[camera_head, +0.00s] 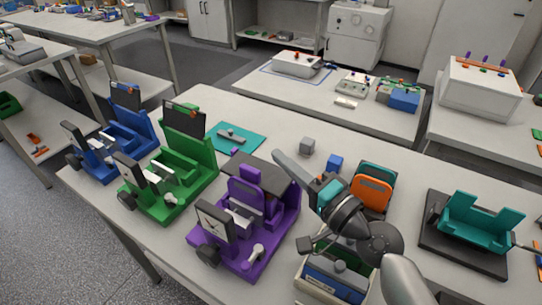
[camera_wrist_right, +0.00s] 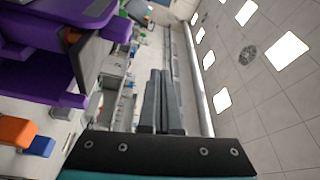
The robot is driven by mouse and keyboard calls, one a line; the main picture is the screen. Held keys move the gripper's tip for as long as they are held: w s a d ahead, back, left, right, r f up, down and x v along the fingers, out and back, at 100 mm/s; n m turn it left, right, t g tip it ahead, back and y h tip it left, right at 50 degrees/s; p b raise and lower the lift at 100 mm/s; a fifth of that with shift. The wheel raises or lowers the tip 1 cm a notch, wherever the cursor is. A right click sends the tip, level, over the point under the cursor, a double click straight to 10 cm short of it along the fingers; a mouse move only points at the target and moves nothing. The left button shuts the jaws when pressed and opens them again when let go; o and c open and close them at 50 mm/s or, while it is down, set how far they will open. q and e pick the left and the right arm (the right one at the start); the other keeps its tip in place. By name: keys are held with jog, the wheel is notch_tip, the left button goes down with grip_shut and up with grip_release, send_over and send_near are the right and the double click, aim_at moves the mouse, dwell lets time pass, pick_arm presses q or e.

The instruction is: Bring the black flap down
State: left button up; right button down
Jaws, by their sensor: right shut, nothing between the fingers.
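The purple fixture (camera_head: 285,222) stands at the middle of the table. A flat black flap (camera_head: 268,178) sits at its back top, leaning back, far from upright. A smaller dark panel (camera_head: 215,222) stands at its front. In the right wrist view the purple fixture (camera_wrist_right: 35,62) fills the left side, with a dark panel (camera_wrist_right: 88,58) beside it. My right gripper (camera_head: 279,157) is shut and empty, above and just right of the black flap, apart from it as far as I can tell. Its fingers (camera_wrist_right: 160,78) lie together in the wrist view. My left gripper is out of view.
Green (camera_head: 205,165) and blue (camera_head: 135,130) fixtures with upright black panels stand to the left. An orange and teal piece (camera_head: 372,192), a blue cube (camera_head: 335,163) and a grey cube (camera_head: 307,146) are near my right arm. A teal cradle (camera_head: 480,222) stands at right.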

jog(key=s+d+f+b, duration=0.2)
jog(key=s+d+b, duration=0.1)
jog(key=d, duration=0.1)
jog(key=shift+s+d, duration=0.15)
jog(key=shift+d, duration=0.25)
